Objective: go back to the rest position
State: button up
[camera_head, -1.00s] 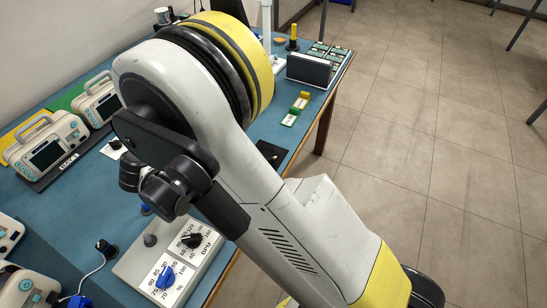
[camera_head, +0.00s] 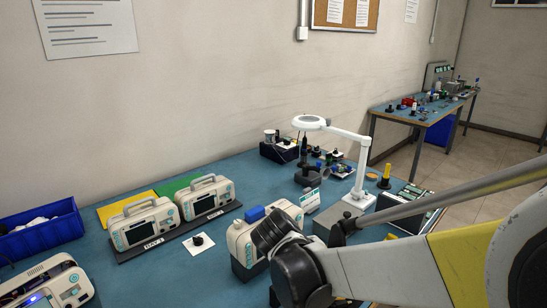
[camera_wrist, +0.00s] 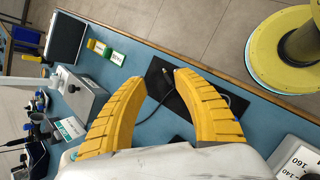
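My gripper (camera_wrist: 161,77) shows in the wrist view as two ribbed yellow fingers with a clear gap between their tips. Nothing is held at the tips; blue table top and a black mat (camera_wrist: 170,96) with a cable show beyond them. A pale surface crosses the bottom of that view; I cannot tell whether it is a monitor or my own housing. In the head view my arm reaches in from the lower right, and the fingers are hidden. A pale monitor with a blue top piece (camera_head: 254,214) stands partly behind my dark wrist joint.
Two monitors (camera_head: 144,225) (camera_head: 206,199) stand on a dark base on the blue table. A blue bin (camera_head: 42,232) is at the left. A white magnifier lamp (camera_head: 361,168) rises near my arm. The wrist view shows a yellow-rimmed round part (camera_wrist: 265,75) at upper right.

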jog(key=s+d+r+m+t+y, duration=0.2)
jog(key=s+r+m+y, duration=0.1)
jog(key=s+m, duration=0.3)
jog(key=s+d+r+m+t+y, duration=0.1)
jog(key=s+r+m+t+y, duration=0.1)
jog(key=s+m, duration=0.4)
jog(key=shift+d+r+m+y, duration=0.35)
jog(key=shift+r+m+y, duration=0.55)
jog(key=shift+m, duration=0.5)
jog(key=shift+s+f, duration=0.1)
